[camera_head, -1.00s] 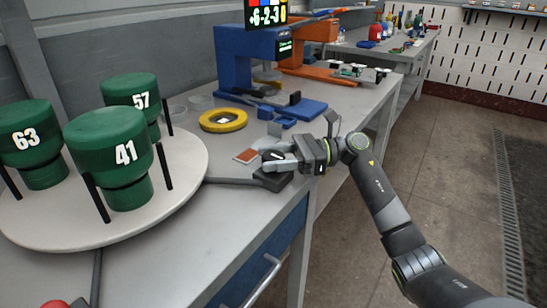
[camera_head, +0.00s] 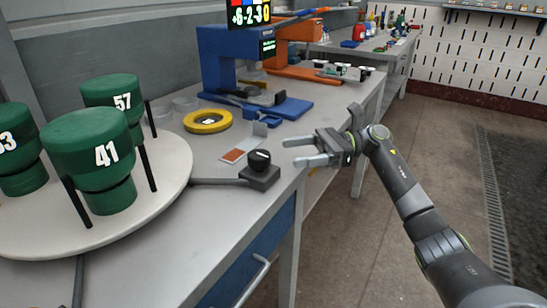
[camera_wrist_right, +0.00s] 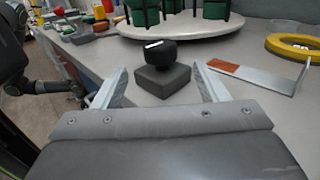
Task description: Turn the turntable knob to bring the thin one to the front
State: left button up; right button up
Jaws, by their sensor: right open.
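The turntable (camera_head: 150,203) is a round pale disc at the left, carrying green cylinders marked 41 (camera_head: 97,150), 57 (camera_head: 112,97) and a partly cut-off one ending in 3 (camera_head: 20,150). The black knob (camera_head: 259,160) with a white line sits on a dark square base (camera_head: 262,177) near the table edge. My right gripper (camera_head: 290,152) is open and empty, to the right of the knob and apart from it. In the right wrist view the knob (camera_wrist_right: 160,52) stands ahead, between the two open fingers (camera_wrist_right: 160,85). My left gripper is not in view.
A metal bracket with an orange-red patch (camera_head: 233,155) lies just behind the knob. A yellow ring (camera_head: 207,121) and a blue machine (camera_head: 235,65) stand farther back. The floor at right is clear.

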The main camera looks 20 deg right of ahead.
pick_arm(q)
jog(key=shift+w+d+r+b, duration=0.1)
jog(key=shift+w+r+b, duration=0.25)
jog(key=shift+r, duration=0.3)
pick_arm(e)
jog(key=d, duration=0.8)
jog(key=shift+s, duration=0.45)
